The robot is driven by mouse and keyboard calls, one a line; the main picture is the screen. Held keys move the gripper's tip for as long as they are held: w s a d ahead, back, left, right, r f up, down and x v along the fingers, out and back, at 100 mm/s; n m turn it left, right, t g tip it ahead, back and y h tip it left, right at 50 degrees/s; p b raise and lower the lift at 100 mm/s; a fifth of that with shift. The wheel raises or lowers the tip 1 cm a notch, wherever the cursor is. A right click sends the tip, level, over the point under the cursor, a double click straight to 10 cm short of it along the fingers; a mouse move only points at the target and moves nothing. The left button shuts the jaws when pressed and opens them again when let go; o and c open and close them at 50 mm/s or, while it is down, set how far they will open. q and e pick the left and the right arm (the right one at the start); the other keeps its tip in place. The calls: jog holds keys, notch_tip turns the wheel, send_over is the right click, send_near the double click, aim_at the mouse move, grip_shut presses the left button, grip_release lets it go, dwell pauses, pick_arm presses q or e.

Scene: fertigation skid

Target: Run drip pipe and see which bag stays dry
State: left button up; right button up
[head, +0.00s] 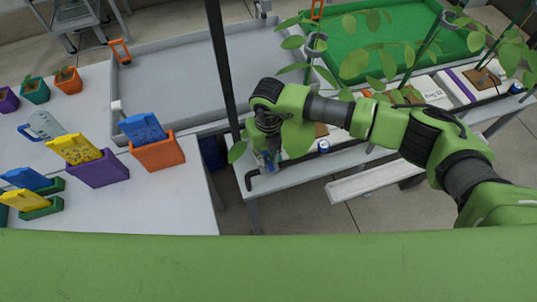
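My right gripper (267,150) points down at the left end of the plant bench, beside a dark upright post. Its fingers are dark and small here, and I cannot tell whether they are open or shut. A small blue part (265,162) shows right at the fingertips; I cannot tell if it is gripped. A dark bent pipe end (249,181) lies just below, at the bench corner. White grow bags (431,91) with leafy plants lie along the bench, partly hidden by my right arm. Another white bag (466,86) has a purple stripe. Wetness cannot be made out. My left gripper is not in view.
A white table (180,205) at left carries a purple bin (98,169), an orange bin (157,151), a clear jug (42,126) and small potted seedlings. A grey tray (180,75) and a green tray (400,40) lie behind. A white trough (375,182) sits below the bench.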

grip_shut()
jog(key=shift+f+n+b, duration=0.15)
jog(key=shift+n+b, duration=0.15)
jog(key=shift+b, duration=0.35)
jog(key=n+b, duration=1.2)
jog(key=b, duration=0.7)
jog(key=shift+n+b, duration=1)
jog(key=shift+b, duration=0.25)
jog(key=shift+r, duration=0.2)
